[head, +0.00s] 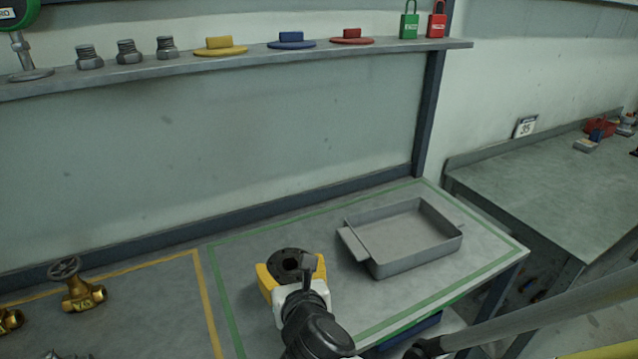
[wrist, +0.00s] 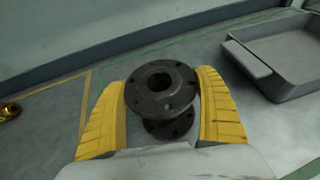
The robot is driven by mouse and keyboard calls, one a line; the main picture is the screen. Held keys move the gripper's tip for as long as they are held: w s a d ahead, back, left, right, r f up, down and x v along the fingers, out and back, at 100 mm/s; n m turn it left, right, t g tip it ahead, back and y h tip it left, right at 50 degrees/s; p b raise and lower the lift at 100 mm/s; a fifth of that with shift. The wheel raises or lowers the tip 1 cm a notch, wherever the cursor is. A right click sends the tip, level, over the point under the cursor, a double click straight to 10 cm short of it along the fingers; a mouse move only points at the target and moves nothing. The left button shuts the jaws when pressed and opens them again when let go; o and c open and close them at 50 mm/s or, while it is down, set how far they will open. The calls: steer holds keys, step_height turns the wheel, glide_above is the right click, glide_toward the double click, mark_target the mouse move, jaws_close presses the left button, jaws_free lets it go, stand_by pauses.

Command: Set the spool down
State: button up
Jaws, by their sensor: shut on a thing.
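The spool (wrist: 162,90) is a dark grey flanged piece with bolt holes in its round flanges and a bore through the middle. In the wrist view it stands between the yellow fingers of my gripper (wrist: 163,105), which are shut on it from both sides. In the head view the spool (head: 289,265) shows its top flange between the yellow fingers of my gripper (head: 291,275), over the green-outlined area of the bench (head: 245,262). Its lower part is hidden by my gripper there. I cannot tell whether its base touches the bench.
A grey tray (head: 403,237) stands to the right of the spool inside the green outline. Brass valves (head: 80,287) stand at the left in a yellow-outlined area. A shelf (head: 200,65) with bolts, coloured discs and padlocks runs above the back. Bench left of the spool is clear.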

steer(key=o, duration=1.3)
steer(key=shift+o, duration=0.2)
steer(key=shift+s+r, duration=0.1)
steer(key=shift+r, duration=0.1)
steer(key=p+v, duration=0.5)
steer(key=v, duration=0.7)
steer(key=w+d+f+m+g+h, duration=0.1)
steer(key=w+d+m+g+h, duration=0.1)
steer(key=d+m, duration=0.7)
steer(key=w+d+m+g+h, duration=0.1)
steer(key=w+d+m+h, duration=0.15)
steer(key=d+m, duration=0.65)
steer(key=s+d+r+m+g, duration=0.1)
steer(key=s+d+m, duration=0.1)
steer(key=m, duration=0.9)
steer(key=s+d+r+m+g, duration=0.1)
steer(key=d+m, duration=0.4)
steer(key=m, duration=0.5)
steer(key=shift+s+d+r+m+g, duration=0.2)
steer(key=shift+s+r+m+g, duration=0.25)
steer(key=shift+s, duration=0.65)
